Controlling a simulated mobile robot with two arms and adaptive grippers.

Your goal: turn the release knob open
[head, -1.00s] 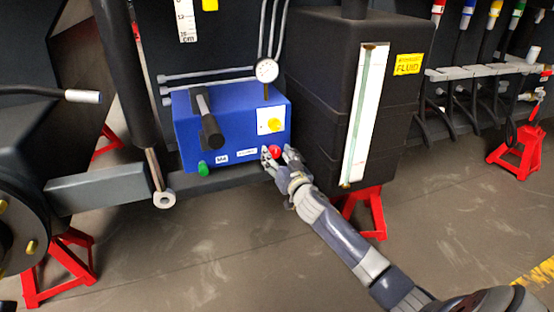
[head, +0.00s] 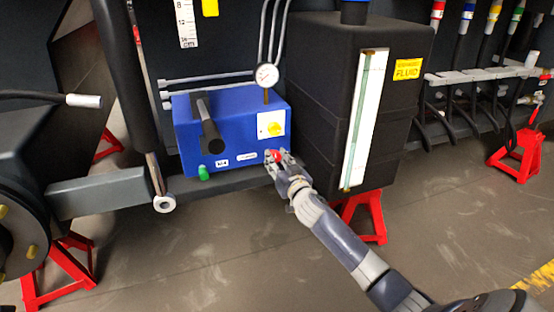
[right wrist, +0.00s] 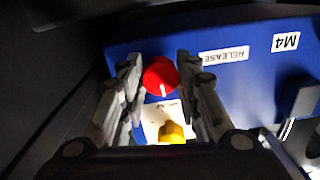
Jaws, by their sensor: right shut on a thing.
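The release knob (head: 271,156) is red and sits at the lower right corner of the blue box (head: 228,136). In the right wrist view the red knob (right wrist: 160,77) shows a white mark pointing down the picture, with a RELEASE label (right wrist: 224,55) beside it. My right gripper (head: 279,160) is at the knob. In the right wrist view its two fingers (right wrist: 160,85) stand on either side of the knob, shut on it. My left gripper is not in view.
A yellow knob (head: 274,128) on a white plate and a black lever (head: 208,128) are on the box's front. A green knob (head: 203,172) is below. The dark fluid tank (head: 325,105) stands close on the right. A pressure gauge (head: 266,76) is above.

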